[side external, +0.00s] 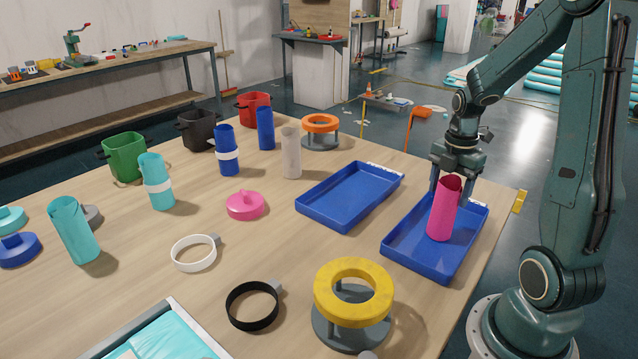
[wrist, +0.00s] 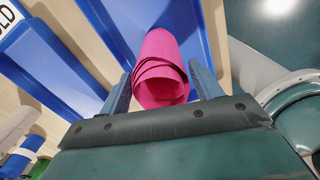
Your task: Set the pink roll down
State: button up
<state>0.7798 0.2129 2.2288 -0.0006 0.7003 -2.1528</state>
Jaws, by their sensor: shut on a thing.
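The pink roll (side external: 444,210) stands roughly upright, tilted a little, at the blue tray (side external: 420,262) on the right. My gripper (side external: 447,187) is around its upper part from above and shut on it. In the wrist view the roll (wrist: 160,70) sits between the two fingers of my gripper (wrist: 160,85), its spiral end facing the camera. The blue tray (wrist: 190,30) lies beyond it. The roll's lower end looks inside the tray, but I cannot tell whether it touches the floor.
A second, empty blue tray (side external: 350,196) lies to the left. A yellow ring stand (side external: 353,293) is in front, and an orange ring stand (side external: 320,131) is behind. A pink lid (side external: 245,204), white strap ring (side external: 194,253), black strap ring (side external: 252,306) and several standing rolls occupy the table's left.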

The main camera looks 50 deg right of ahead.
jog(key=shift+f, duration=0.15)
jog(key=o, duration=1.2)
notch_tip(320, 180, up, 12)
jog(key=shift+r, duration=0.2)
jog(key=shift+a, duration=0.1)
dwell(0.4)
jog(key=shift+s+a+r+m+t, duration=0.55)
jog(key=shift+s+a+m+t, duration=0.4)
jog(key=shift+a+m, duration=2.3)
jog(key=shift+s+a+r+m+t, duration=0.7)
jog(key=shift+a+m, duration=1.3)
jog(key=shift+a, duration=2.4)
jog(key=shift+s+a+r+m+t, duration=0.35)
jog(key=shift+s+a+m+t, duration=0.8)
jog(key=shift+a+m, duration=2.1)
